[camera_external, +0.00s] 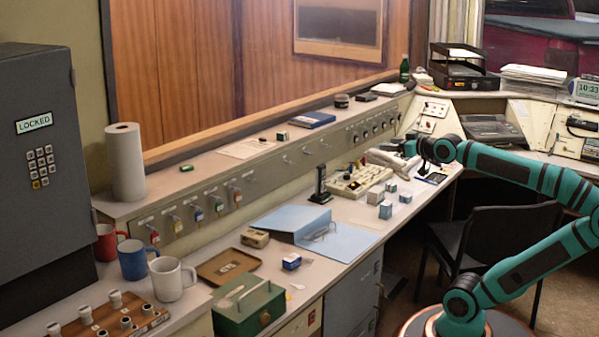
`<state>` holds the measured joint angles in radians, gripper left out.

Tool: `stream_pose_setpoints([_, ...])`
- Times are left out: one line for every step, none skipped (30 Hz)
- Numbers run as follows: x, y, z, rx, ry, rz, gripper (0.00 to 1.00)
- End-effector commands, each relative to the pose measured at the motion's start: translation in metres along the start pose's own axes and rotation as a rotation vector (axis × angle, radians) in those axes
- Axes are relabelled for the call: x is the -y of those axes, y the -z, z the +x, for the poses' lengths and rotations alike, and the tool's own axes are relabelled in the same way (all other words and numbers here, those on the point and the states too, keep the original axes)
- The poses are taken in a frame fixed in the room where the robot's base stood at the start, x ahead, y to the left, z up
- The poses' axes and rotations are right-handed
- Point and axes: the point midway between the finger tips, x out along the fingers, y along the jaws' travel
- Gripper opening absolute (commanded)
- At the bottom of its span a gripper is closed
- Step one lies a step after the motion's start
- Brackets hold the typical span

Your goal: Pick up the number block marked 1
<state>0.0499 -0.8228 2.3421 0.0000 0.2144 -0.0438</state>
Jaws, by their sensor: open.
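Several small grey-blue cubes stand close together on the desk: a left block (375,195), a front block (385,211), a right block (405,196) and a back block (391,185). Their markings are too small to read, so I cannot tell which one bears the 1. My gripper (421,166) is open above the desk, behind and to the right of the blocks, apart from them. Its fingertips are small and dark here, and I see nothing held in it.
A cream desk unit (357,181) and a black upright device (321,186) stand left of the blocks. An open blue binder (335,235) lies nearer. A black chair (507,245) stands below my arm. Bare desk surrounds the blocks' front.

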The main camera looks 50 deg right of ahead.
Motion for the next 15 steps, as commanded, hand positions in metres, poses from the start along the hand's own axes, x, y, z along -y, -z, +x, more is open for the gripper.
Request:
stream_pose_setpoints([-0.008,0.001,0.014,0.044,-0.019,-0.010,0.58])
stream_pose_setpoints([-0.012,0.001,0.022,0.072,-0.029,-0.017,0.58])
stream_pose_setpoints([-0.018,0.001,0.031,0.107,-0.041,-0.027,0.58])
stream_pose_setpoints([-0.023,0.001,0.038,0.135,-0.051,-0.033,0.58])
stream_pose_setpoints([-0.028,0.001,0.045,0.163,-0.058,-0.040,0.58])
stream_pose_setpoints([-0.035,0.000,0.054,0.199,-0.070,-0.048,0.58])
stream_pose_setpoints([-0.040,-0.001,0.061,0.226,-0.077,-0.053,0.58])
stream_pose_setpoints([-0.046,-0.001,0.068,0.253,-0.084,-0.059,0.58])
stream_pose_setpoints([-0.053,-0.003,0.076,0.290,-0.094,-0.066,0.58])
stream_pose_setpoints([-0.059,-0.004,0.083,0.319,-0.100,-0.070,0.58])
stream_pose_setpoints([-0.065,-0.005,0.089,0.345,-0.106,-0.075,0.58])
stream_pose_setpoints([-0.073,-0.007,0.098,0.382,-0.114,-0.080,0.58])
stream_pose_setpoints([-0.079,-0.008,0.104,0.410,-0.119,-0.083,0.58])
stream_pose_setpoints([-0.086,-0.010,0.110,0.437,-0.124,-0.087,0.58])
stream_pose_setpoints([-0.094,-0.012,0.117,0.475,-0.129,-0.089,0.58])
